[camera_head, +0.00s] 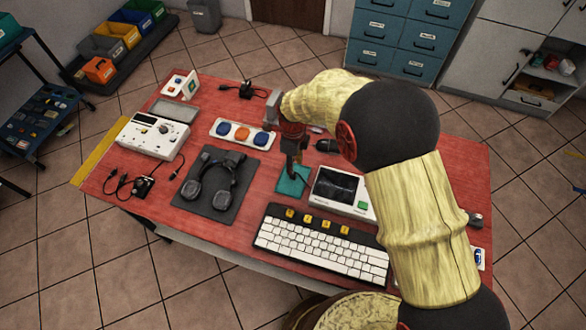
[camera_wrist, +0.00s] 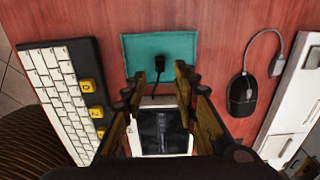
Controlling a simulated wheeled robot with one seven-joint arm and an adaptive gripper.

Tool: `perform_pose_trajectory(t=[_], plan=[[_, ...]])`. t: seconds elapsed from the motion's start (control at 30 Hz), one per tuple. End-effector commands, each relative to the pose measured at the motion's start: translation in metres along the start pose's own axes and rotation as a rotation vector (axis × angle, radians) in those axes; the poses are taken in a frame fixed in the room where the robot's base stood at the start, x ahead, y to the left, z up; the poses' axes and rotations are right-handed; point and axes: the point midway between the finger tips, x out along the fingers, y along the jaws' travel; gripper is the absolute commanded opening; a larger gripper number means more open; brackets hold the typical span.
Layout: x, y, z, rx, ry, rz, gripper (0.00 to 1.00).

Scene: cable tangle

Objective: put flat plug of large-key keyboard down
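The flat plug (camera_wrist: 159,63) is small and black and lies on a teal mat (camera_wrist: 185,44) in the wrist view, with a thin dark cable running from it toward my gripper. The teal mat also shows in the head view (camera_head: 291,186), partly behind my gripper. My gripper (camera_wrist: 158,84) is open, its two fingers well apart, with nothing held between them. In the head view my gripper (camera_head: 291,165) points down above the mat. The large-key keyboard (camera_head: 320,247), white with several yellow keys, lies at the table's front; it also shows at the left of the wrist view (camera_wrist: 58,95).
A white device with a dark screen (camera_head: 343,190) stands right of the mat. A headset (camera_head: 215,183) on a dark pad lies left. A panel with round buttons (camera_head: 238,133) is behind. A black mouse (camera_wrist: 242,96) shows right in the wrist view.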

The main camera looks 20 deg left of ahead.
Motion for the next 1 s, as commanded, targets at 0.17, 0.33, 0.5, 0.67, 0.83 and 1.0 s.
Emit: perform_pose_trajectory(t=[0.17, 0.33, 0.5, 0.67, 0.83, 1.0], plan=[[-0.034, 0.0, 0.0, 0.0, -0.001, -0.002, 0.29], [-0.05, 0.0, 0.0, 0.0, 0.0, 0.0, 0.29], [-0.054, 0.0, 0.0, 0.0, 0.0, 0.0, 0.29], [-0.054, 0.0, -0.001, -0.001, 0.0, 0.0, 0.29], [-0.088, -0.008, -0.023, -0.075, -0.018, -0.027, 0.29], [-0.171, -0.013, -0.092, -0.306, -0.04, -0.104, 0.29]])
